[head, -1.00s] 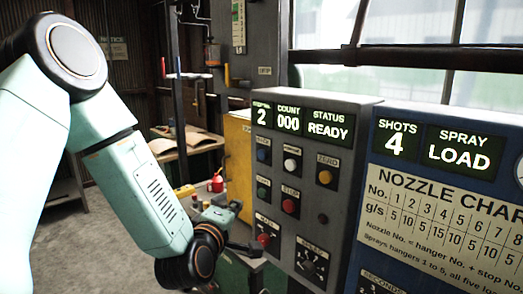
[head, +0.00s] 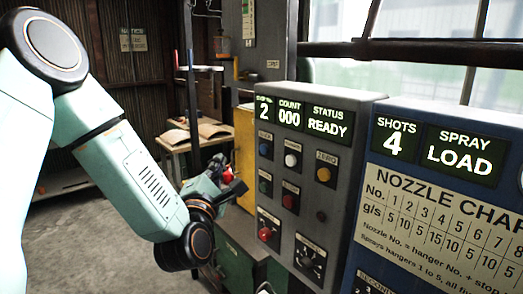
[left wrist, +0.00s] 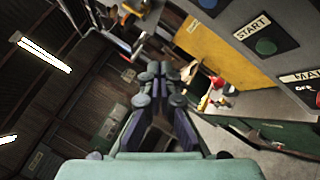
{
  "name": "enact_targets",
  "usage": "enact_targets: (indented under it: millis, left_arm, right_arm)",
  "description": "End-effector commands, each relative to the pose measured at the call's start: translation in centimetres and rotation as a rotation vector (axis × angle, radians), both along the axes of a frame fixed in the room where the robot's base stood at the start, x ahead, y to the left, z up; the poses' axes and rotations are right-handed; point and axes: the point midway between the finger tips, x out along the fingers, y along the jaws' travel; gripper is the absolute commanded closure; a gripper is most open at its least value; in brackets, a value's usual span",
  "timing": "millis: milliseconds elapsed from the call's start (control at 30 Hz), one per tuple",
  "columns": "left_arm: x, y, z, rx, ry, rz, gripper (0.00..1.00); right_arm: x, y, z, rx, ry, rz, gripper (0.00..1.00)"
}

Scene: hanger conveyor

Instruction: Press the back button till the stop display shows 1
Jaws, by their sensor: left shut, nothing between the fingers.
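The stop display (head: 264,111) on the grey control panel shows 2. Below it is a blue button (head: 264,148), at the top left of the button rows; its label is too small to read, so I cannot confirm that it is the back button. A dark blue button (left wrist: 208,4) is cut off at the top edge of the left wrist view. My left gripper (head: 235,183) is left of the panel, below the blue button's height in the picture, touching no button. Its fingers (left wrist: 157,72) are shut and empty. My right gripper is not in view.
The panel also has a white button (head: 291,160), yellow button (head: 324,174), green START button (left wrist: 265,47), red button (head: 290,201), red knob (head: 265,234) and rotary selector (head: 309,258). The count reads 000, status READY. A blue nozzle-chart panel (head: 400,245) stands right.

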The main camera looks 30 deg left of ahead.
Motion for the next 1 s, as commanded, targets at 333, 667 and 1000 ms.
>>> enact_targets:
  millis: [333,667,1000]
  left_arm:
    - [0.6,-0.4,-0.1,0.007,0.002,0.001,1.0]
    - [4.1,-2.0,-0.1,0.01,0.002,0.0,1.0]
    - [7.4,-3.3,-0.1,0.006,0.001,0.002,1.0]
  right_arm:
    - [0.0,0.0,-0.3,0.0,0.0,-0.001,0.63]
    - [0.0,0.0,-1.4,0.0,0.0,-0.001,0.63]
    - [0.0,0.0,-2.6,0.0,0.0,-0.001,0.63]
